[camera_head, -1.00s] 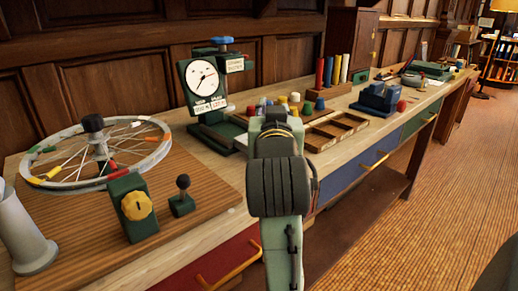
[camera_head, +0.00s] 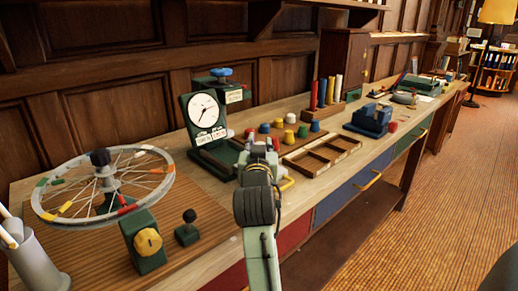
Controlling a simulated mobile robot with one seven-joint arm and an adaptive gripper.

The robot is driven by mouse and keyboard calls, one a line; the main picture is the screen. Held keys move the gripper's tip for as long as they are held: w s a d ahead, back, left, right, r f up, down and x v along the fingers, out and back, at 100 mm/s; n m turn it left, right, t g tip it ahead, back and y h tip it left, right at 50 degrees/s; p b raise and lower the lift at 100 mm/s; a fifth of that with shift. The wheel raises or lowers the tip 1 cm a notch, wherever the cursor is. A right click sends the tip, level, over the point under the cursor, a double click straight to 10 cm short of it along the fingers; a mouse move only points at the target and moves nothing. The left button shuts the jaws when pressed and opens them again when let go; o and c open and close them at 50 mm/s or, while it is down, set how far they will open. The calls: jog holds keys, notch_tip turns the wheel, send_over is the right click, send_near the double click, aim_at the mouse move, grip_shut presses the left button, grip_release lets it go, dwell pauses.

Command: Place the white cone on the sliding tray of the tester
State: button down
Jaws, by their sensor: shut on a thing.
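The tester (camera_head: 206,115) is a dark green stand with a round white dial and a blue knob on top. Its low green tray (camera_head: 218,163) reaches forward from the base, and its right part is hidden behind my gripper. My gripper (camera_head: 258,148) is at the right end of the tester, over or close to the tray; its height above it is unclear. It is shut on the white cone, which my wrist almost wholly hides. Its contact with the tray cannot be seen.
Several coloured cones (camera_head: 290,134) stand right of my gripper, behind a wooden compartment tray (camera_head: 322,153). A spoked wheel (camera_head: 100,185) lies at the left, with a yellow-knobbed green block (camera_head: 146,240) in front. A blue vise-like device (camera_head: 371,119) stands to the right.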

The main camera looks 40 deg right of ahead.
jog(key=shift+x, duration=0.95)
jog(key=shift+a+f+p, duration=0.1)
jog(key=shift+f+p, duration=0.45)
jog(key=shift+f, duration=1.3)
jog(key=shift+w, duration=0.1)
jog(key=shift+f, duration=0.2)
jog(key=c, duration=1.3)
grip_release()
jog(key=shift+r, duration=0.1)
jog(key=shift+r, duration=0.15)
jog(key=b+v, duration=0.2)
jog(key=v, duration=1)
jog(key=shift+b, duration=0.3)
